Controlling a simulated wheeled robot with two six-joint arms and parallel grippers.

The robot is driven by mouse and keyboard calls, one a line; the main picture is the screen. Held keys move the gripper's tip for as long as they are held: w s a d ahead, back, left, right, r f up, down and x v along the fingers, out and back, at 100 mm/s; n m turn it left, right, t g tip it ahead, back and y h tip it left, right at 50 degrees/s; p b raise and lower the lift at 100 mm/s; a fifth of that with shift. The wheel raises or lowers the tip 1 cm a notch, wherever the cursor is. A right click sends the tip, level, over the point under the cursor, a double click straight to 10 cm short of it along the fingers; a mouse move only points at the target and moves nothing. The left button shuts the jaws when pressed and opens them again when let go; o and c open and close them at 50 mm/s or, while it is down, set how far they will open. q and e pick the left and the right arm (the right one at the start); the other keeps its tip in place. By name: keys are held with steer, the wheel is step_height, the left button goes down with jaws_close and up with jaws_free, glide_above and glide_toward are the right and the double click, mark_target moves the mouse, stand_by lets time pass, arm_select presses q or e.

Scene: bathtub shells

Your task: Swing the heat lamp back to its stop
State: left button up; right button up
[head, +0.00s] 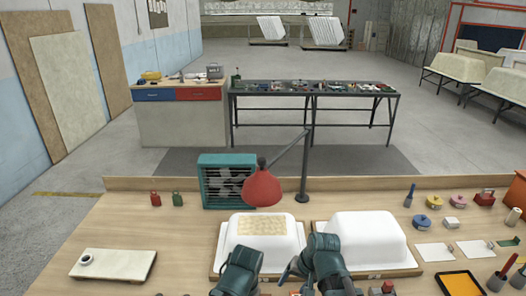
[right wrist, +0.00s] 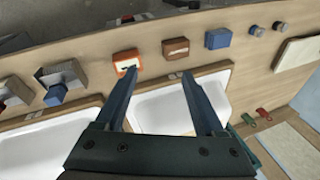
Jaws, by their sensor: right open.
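The heat lamp has a red shade (head: 262,190) on a thin dark arm from a black post (head: 303,175). The shade hangs over the back edge of the left white shell (head: 254,222), in front of the teal fan. My right gripper (head: 288,272) is low over the front of the bench, between the two shells and well in front of the lamp. In the right wrist view its fingers (right wrist: 158,82) are spread with nothing between them. My left arm ends at the bottom of the head view, in front of the left shell; its fingertips are hidden. The lamp's stop cannot be made out.
The right white shell (head: 365,235) stands beside the left one. A teal fan (head: 226,182) stands behind the lamp. Red and green bottles are at its left. Small boxes, including an orange-red one (right wrist: 127,63), line the bench's front edge.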

steer(key=w+a+r+m+t+y+p, duration=0.2)
steer(key=w+a+r+m+t+y, duration=0.15)
steer(key=w+r+m, duration=0.35)
steer(key=m+t+y, duration=0.3)
steer(key=m+t, duration=0.7)
steer(key=m, duration=1)
glide_toward(265, 164)
arm_select(q)
step_height(265, 164, up, 3)
steer(key=shift+r, duration=0.1)
arm_select(e)
steer(key=shift+g, duration=0.25)
steer(key=x, duration=1.1)
steer(key=shift+w+a+r, duration=0.2)
steer(key=shift+w+r, duration=0.05)
steer(key=shift+r, duration=0.05)
steer(key=shift+y, duration=0.25)
jaws_close()
